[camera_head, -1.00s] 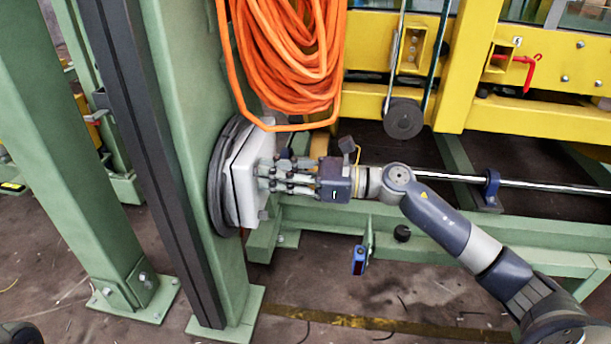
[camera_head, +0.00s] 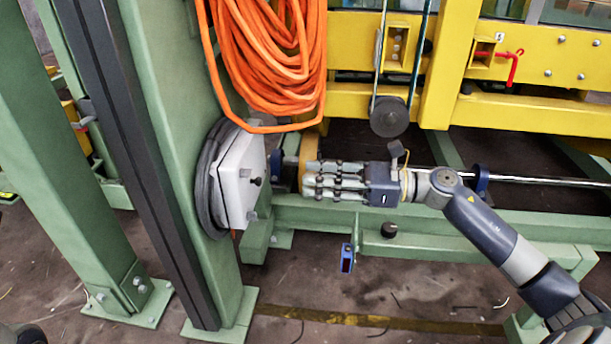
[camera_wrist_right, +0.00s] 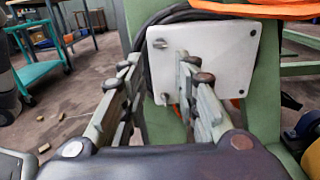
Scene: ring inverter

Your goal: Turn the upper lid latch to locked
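A white box lid (camera_head: 233,192) is mounted on the green post; it also fills the upper middle of the right wrist view (camera_wrist_right: 215,62). A dark knob (camera_head: 257,181) stands out from the lid in the head view. Small metal fittings sit near the lid's left edge in the wrist view, an upper one (camera_wrist_right: 159,43) and a lower one (camera_wrist_right: 165,98). I cannot tell which fitting is the upper latch or its setting. My right gripper (camera_head: 304,180) is open and empty, apart from the lid and pointing at it. My left gripper is not in view.
A coil of orange cable (camera_head: 270,60) hangs above the lid. Black cable (camera_head: 205,185) loops behind the box. Yellow machine beams (camera_head: 535,55) and a green frame rail (camera_head: 430,221) lie behind my right arm. A blue tag-like item (camera_head: 347,258) hangs below the rail.

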